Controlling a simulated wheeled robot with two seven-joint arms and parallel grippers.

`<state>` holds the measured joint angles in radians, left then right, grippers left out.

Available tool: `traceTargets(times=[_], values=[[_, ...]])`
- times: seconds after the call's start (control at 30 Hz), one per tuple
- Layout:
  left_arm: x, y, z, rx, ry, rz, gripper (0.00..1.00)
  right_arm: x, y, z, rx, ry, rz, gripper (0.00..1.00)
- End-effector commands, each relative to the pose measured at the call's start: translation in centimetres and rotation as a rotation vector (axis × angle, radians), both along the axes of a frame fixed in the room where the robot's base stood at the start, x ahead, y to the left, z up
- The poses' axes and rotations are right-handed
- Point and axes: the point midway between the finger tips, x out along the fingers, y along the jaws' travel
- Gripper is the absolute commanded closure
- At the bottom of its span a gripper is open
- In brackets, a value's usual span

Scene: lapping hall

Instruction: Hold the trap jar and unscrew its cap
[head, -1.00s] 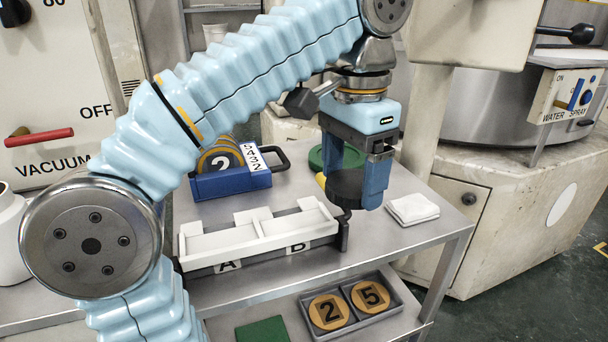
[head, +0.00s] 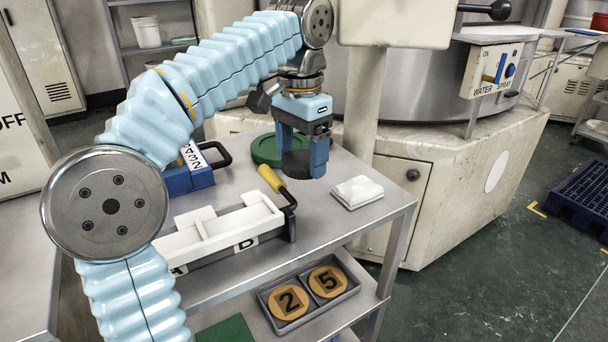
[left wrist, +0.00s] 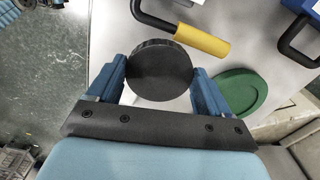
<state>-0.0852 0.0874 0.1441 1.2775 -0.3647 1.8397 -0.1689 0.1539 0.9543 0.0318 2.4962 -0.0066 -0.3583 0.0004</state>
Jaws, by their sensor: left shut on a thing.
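My left gripper (head: 303,162) is shut on a black round cap-like piece (head: 296,165), above the right part of the metal table. In the left wrist view the same black disc (left wrist: 160,70) sits between the two blue fingers (left wrist: 160,80), with its flat face toward the camera. A little white shows just under its edge; I cannot tell whether that is a jar or the table top. No jar body can be made out. My right gripper is not in view.
A green disc (head: 264,149) lies beside the gripper. A yellow-handled tool (head: 271,178), a white divided tray (head: 215,228), a blue rack (head: 190,172) and a folded cloth (head: 357,190) are close by. The lower shelf holds a numbered disc box (head: 264,301).

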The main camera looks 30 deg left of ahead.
Motion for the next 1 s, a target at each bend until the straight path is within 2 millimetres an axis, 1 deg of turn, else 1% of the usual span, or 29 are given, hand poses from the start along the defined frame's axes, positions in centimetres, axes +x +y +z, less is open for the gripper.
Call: traceTargets(times=[0.03, 0.1, 0.37, 0.47, 0.53, 0.63, 0.73, 1.0], values=[[0.5, 0.2, -0.7, 0.000, 0.004, 0.002, 0.57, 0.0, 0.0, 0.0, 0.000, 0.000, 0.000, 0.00], [1.0, 0.4, -1.4, 0.000, 0.003, 0.001, 0.57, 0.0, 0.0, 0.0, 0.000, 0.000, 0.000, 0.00], [2.1, 0.9, -2.9, 0.000, 0.002, 0.000, 0.57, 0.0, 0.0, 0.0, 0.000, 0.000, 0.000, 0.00], [3.2, 1.3, -4.3, 0.000, 0.004, 0.001, 0.57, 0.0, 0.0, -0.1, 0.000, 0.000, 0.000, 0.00], [3.2, 1.4, -5.6, 0.000, 0.004, 0.001, 0.57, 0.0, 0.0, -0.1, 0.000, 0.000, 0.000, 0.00], [3.2, 1.4, -6.9, 0.000, 0.002, 0.000, 0.57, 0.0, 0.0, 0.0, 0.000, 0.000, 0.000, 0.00], [3.2, 1.3, -7.4, -0.001, 0.001, 0.000, 0.57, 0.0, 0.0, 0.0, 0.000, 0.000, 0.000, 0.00], [3.3, 1.3, -7.5, -0.001, 0.000, 0.000, 0.57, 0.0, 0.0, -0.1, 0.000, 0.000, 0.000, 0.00]])
